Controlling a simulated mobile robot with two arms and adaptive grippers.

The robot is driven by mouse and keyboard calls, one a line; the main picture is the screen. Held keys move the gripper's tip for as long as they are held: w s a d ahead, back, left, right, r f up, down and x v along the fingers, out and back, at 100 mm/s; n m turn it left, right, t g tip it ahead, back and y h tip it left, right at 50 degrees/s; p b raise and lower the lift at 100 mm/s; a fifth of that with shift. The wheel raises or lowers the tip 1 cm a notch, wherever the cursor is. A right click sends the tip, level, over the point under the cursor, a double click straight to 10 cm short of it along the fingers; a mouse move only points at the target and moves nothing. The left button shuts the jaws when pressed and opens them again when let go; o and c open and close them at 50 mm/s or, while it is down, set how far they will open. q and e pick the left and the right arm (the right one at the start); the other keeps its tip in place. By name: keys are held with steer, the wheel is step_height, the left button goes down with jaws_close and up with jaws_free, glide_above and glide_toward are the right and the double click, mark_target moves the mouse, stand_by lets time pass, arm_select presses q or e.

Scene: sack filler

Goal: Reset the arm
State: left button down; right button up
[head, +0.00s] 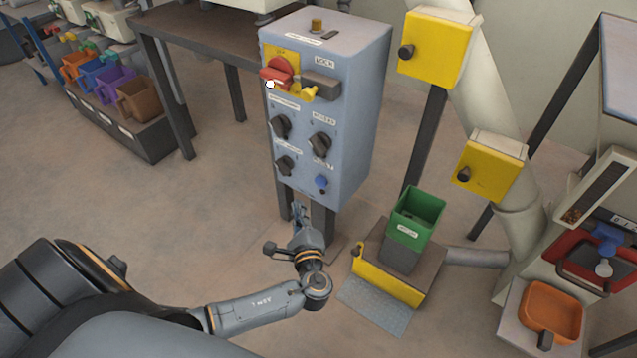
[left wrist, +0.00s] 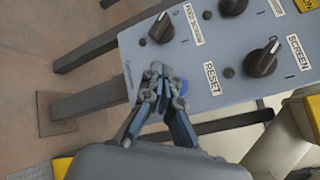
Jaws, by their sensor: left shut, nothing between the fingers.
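My left arm comes in from the left in the head view. Its gripper (head: 299,210) is shut and empty, in front of the lower part of the grey-blue control box (head: 345,110). In the left wrist view the shut fingertips (left wrist: 158,72) are close to the box's lower edge. They partly cover the blue button (left wrist: 181,88) beside the RESET label (left wrist: 212,78). The blue button also shows in the head view (head: 321,182), up and right of the gripper. I cannot tell whether the fingers touch the box. My right gripper is not in view.
The box carries a red switch handle (head: 278,72), a yellow key-like part (head: 304,93) and several black knobs (head: 320,143). A green bin (head: 417,214) stands on a low stand to the right. An orange tray (head: 551,312) is at the lower right. Bare floor lies left of the box.

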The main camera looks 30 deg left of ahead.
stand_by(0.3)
